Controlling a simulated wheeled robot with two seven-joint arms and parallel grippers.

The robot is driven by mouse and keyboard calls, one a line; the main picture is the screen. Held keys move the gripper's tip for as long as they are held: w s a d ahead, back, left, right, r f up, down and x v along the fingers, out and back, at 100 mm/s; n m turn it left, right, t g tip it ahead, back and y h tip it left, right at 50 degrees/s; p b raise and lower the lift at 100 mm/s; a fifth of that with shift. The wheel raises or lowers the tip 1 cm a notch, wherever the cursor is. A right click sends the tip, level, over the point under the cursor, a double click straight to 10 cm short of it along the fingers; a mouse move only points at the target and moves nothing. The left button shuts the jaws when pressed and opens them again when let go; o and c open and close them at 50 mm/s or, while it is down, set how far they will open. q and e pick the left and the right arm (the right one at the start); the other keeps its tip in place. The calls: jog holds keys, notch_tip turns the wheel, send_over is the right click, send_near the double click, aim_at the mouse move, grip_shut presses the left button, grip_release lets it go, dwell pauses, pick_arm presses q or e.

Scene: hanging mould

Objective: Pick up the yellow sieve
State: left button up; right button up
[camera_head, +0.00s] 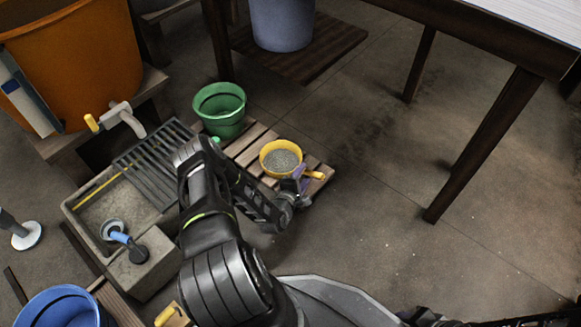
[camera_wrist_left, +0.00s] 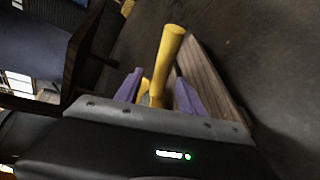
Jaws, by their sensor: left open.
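The yellow sieve (camera_head: 268,167) sits on a low slatted wooden stand beside the green bucket, with a grey mesh inside its round rim. Its yellow handle (camera_head: 315,175) points to the right. My left gripper (camera_head: 302,178) is at the handle, its purple fingers close to it. In the left wrist view the yellow handle (camera_wrist_left: 168,55) stands between the two purple fingertips (camera_wrist_left: 157,88), which are open with gaps on both sides. The sieve's rim is mostly hidden there behind the handle and the gripper. My right gripper is not seen.
The slatted wooden stand (camera_head: 250,151) also holds the green bucket (camera_head: 220,110). A stone sink (camera_head: 88,211) with a grate lies left of my arm. An orange tub (camera_head: 75,60) is at upper left, and a dark-legged table (camera_head: 490,140) at right. Floor right of the stand is clear.

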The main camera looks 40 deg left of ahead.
aim_at(306, 172)
pick_arm(q)
jog(key=b+x, duration=0.1)
jog(key=x, duration=0.1)
jog(key=shift+w+f, duration=0.3)
jog(key=shift+w+a, duration=0.1)
jog(key=shift+w, duration=0.15)
grip_shut()
dwell(0.4)
jog(key=shift+r, duration=0.1)
